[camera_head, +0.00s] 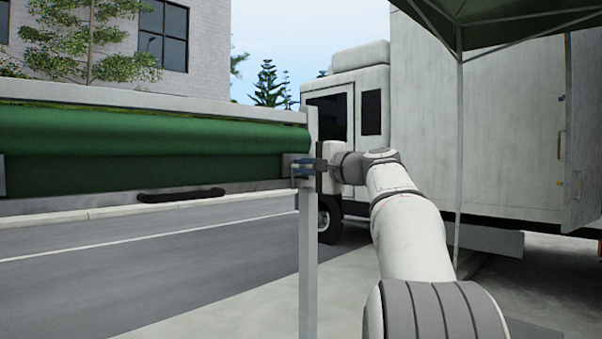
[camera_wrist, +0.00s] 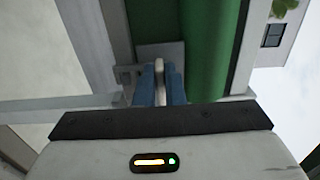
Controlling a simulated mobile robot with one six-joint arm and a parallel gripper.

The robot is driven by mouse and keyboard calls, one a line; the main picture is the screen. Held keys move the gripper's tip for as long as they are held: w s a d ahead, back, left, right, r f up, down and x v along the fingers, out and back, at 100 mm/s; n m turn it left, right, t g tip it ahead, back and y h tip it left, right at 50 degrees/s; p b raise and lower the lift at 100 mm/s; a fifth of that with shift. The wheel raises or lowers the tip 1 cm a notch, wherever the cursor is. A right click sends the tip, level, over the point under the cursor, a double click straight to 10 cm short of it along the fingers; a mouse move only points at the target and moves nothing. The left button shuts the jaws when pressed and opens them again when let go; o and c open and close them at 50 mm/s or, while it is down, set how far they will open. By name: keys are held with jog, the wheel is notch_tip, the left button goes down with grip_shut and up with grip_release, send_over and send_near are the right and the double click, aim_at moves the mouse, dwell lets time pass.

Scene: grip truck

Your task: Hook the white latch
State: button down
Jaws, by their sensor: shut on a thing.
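The white latch (camera_wrist: 160,72) is a small pale piece in the wrist view, at a grey plate (camera_wrist: 170,52) beside the green roll (camera_wrist: 212,60). My gripper (camera_wrist: 161,88) has its two blue fingers on either side of the latch, shut on it. In the head view my gripper (camera_head: 302,168) is at the right end of the green roll (camera_head: 150,133), by the top of a grey post (camera_head: 308,250). The latch is too small to make out there. Whether it is hooked cannot be told.
A black handle (camera_head: 181,195) sits below the green roll. A white truck (camera_head: 500,120) stands behind my arm on the right, with a canopy pole (camera_head: 459,150) in front of it. Open road (camera_head: 150,260) lies at lower left.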

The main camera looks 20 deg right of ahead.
jog(key=shift+f, duration=0.35)
jog(key=c, duration=1.5)
grip_release()
jog(key=shift+a+r, duration=0.1)
jog(key=shift+r, duration=0.05)
jog(key=shift+c, duration=0.2)
jog(key=shift+r, duration=0.1)
jog(key=shift+s, duration=0.1)
jog(key=v, duration=0.7)
jog(key=shift+s+d, duration=0.2)
jog(key=shift+s, duration=0.1)
jog(key=shift+a, duration=0.1)
